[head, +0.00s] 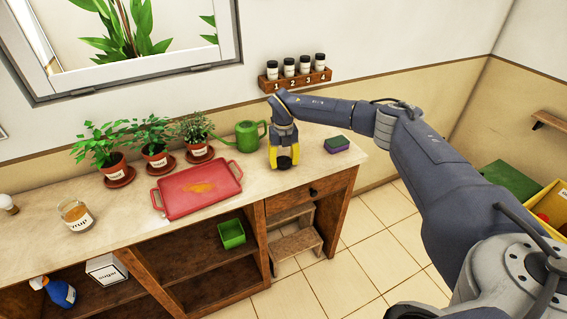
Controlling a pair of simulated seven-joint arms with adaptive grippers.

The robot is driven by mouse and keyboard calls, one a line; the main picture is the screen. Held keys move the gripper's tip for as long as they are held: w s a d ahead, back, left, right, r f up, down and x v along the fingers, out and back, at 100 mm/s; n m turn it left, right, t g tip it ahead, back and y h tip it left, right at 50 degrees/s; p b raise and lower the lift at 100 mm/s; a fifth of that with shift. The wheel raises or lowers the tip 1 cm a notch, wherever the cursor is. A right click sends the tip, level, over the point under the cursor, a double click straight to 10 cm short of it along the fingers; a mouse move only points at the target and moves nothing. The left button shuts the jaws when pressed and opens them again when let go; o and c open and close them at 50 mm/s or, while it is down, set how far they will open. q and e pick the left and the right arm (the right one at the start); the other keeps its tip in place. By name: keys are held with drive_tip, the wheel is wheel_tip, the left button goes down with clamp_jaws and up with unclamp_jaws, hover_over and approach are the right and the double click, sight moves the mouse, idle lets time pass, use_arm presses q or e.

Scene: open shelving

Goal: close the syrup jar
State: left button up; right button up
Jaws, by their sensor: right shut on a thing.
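The syrup jar (76,216) stands at the left of the counter. It is clear glass with amber contents and a white label reading "yrup" in part. Its top looks open, with no lid seen on it. My right gripper (284,161) is at the right part of the counter, pointing down, far to the right of the jar. Its yellow fingers are shut on a dark round thing, which looks like a lid. I cannot tell whether this thing touches the counter. My left gripper is not in view.
A red tray (178,203) with an orange stain lies between jar and gripper. Potted herbs (154,141), a green watering can (246,137) and a sponge (337,145) stand on the counter. A small dark-capped shaker (8,204) is at the far left.

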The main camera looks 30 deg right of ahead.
sight(284, 161)
wheel_tip(284, 161, up, 19)
drive_tip(key=shift+r, duration=0.15)
idle(0.5)
